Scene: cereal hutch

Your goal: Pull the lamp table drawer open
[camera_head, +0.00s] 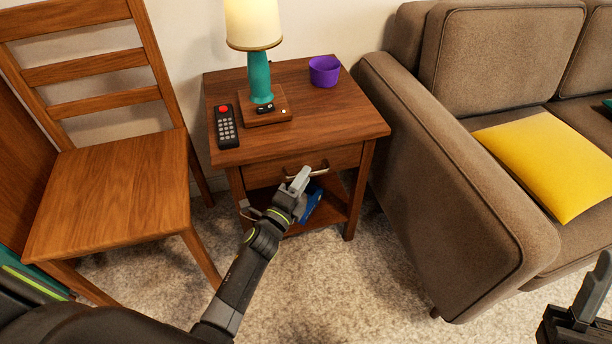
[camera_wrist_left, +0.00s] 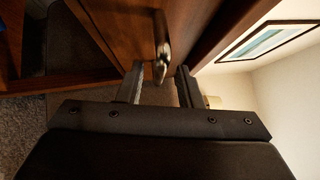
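The lamp table (camera_head: 345,120) is a brown wooden side table between a chair and a sofa. Its drawer (camera_head: 345,158) looks closed, with the front flush under the top. The curved metal handle (camera_head: 318,170) is on the drawer front. My left gripper (camera_head: 297,182) is right at the handle. In the left wrist view its two fingers (camera_wrist_left: 160,88) are apart, and the handle (camera_wrist_left: 162,48) shows between and just beyond their tips; contact cannot be told. My right gripper (camera_head: 590,290) is at the lower right, cut off by the picture edge, away from the table.
A lamp with a teal base (camera_head: 260,78), a remote (camera_head: 225,126) and a purple bowl (camera_head: 324,71) stand on the tabletop. A blue object (camera_head: 313,200) is on the lower shelf. The wooden chair (camera_head: 110,190) is left; the sofa (camera_head: 440,190) is close on the right. Carpet in front is clear.

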